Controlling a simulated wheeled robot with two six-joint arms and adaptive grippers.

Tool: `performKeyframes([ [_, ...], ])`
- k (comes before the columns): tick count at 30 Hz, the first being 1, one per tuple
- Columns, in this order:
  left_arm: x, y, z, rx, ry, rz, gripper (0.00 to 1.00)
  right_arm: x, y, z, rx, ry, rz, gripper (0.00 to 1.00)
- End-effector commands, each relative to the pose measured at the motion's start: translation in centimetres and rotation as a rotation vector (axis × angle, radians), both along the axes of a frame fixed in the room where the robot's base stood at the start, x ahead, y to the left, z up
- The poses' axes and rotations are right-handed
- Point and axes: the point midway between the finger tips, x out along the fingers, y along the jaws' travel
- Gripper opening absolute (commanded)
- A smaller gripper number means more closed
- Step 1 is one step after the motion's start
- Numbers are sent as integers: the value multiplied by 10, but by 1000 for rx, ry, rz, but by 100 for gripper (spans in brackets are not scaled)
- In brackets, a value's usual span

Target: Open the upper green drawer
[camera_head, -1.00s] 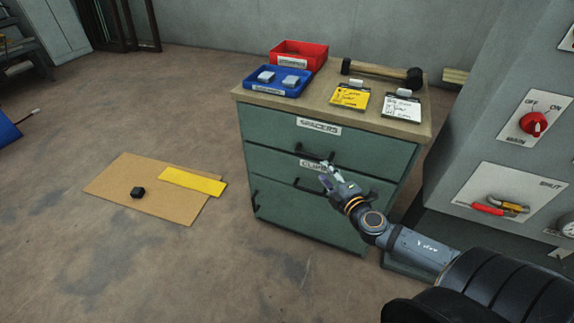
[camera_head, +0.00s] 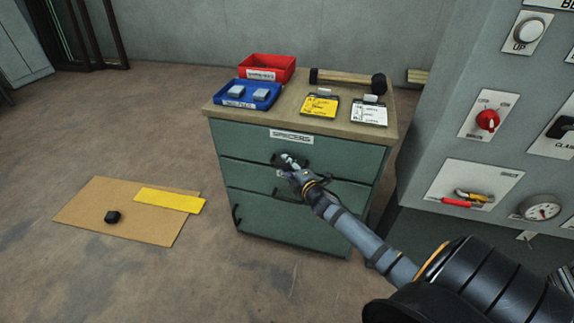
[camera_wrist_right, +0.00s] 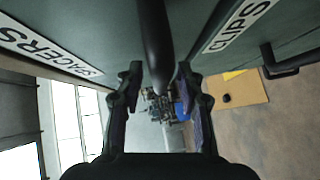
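The upper green drawer (camera_head: 235,139), labelled SPACERS, is shut in the cabinet under the wooden top. Its dark bar handle (camera_wrist_right: 153,35) runs between the fingers in the right wrist view. My right gripper (camera_head: 290,163) is at this handle, in front of the drawer; it also shows in the right wrist view (camera_wrist_right: 160,80). Its fingers are open, one on each side of the handle, with gaps visible. In the head view the gripper hides part of the handle. My left gripper is not in view.
A red bin (camera_head: 266,67), blue tray (camera_head: 245,95) and mallet (camera_head: 345,79) sit on top. A grey control panel (camera_head: 455,130) stands right.

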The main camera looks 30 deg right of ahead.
Motion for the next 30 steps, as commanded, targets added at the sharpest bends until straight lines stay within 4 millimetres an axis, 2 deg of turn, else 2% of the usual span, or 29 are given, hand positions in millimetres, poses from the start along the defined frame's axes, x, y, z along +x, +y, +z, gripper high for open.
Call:
performKeyframes([
  [7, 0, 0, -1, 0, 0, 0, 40, 0, 0, -1, -1, 0, 0, 36],
  [15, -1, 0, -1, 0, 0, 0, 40, 0, 0, -1, -2, 0, 0, 0],
  [30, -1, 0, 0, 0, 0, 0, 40, -2, 2, -1, -2, 1, 0, 0],
])
